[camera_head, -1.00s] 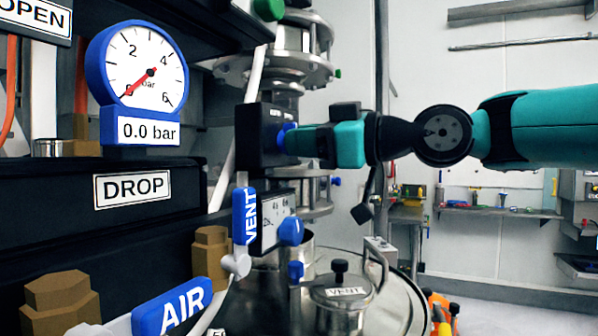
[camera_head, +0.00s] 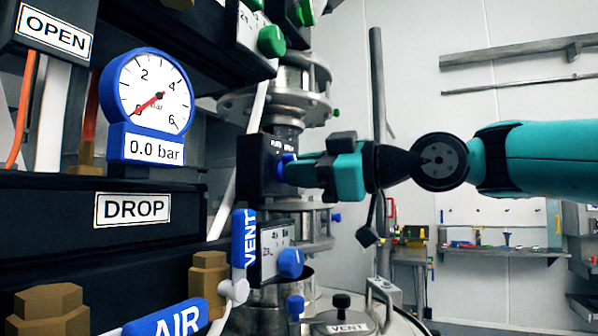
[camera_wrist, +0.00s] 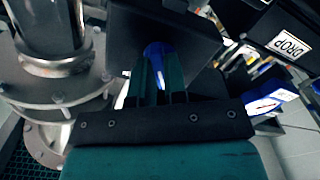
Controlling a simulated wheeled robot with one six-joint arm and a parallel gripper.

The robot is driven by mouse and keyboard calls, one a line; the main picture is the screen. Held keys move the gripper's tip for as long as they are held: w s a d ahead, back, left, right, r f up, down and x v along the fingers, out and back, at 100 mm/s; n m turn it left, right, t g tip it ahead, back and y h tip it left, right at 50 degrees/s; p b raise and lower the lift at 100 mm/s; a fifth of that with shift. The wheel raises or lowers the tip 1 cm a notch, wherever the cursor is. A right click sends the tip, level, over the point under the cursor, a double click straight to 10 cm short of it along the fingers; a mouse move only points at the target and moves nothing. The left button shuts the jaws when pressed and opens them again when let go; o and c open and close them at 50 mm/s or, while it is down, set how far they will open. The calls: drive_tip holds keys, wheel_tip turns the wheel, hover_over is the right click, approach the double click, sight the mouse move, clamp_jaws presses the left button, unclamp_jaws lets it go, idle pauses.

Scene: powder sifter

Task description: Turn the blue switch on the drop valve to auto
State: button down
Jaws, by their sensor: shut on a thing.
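The black switch box (camera_head: 257,165) of the valve sits on the steel column in the head view, and it also shows in the wrist view (camera_wrist: 185,35). A blue switch knob (camera_head: 285,166) sticks out of its right side. My gripper (camera_head: 291,168) reaches it from the right and is shut on the knob. In the wrist view the two dark green fingers (camera_wrist: 158,75) lie on either side of the blue knob (camera_wrist: 157,52). The markings on the box face are too small to read, so I cannot tell the knob's setting.
A blue gauge (camera_head: 150,105) reading 0.0 bar stands on the black DROP box (camera_head: 60,222) at left. Below are the blue VENT handle (camera_head: 245,240), another box with a blue knob (camera_head: 290,263) and the AIR handle (camera_head: 168,322).

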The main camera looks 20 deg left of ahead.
drive_tip(key=c, duration=1.2)
unclamp_jaws()
drive_tip(key=shift+o, duration=0.2)
drive_tip(key=shift+d, duration=0.1)
drive_tip(key=s+d+b, duration=0.1)
drive_tip(key=d+b, duration=0.3)
drive_tip(key=d, duration=1.3)
drive_tip(key=shift+s, duration=0.15)
drive_tip(key=shift+d, duration=0.1)
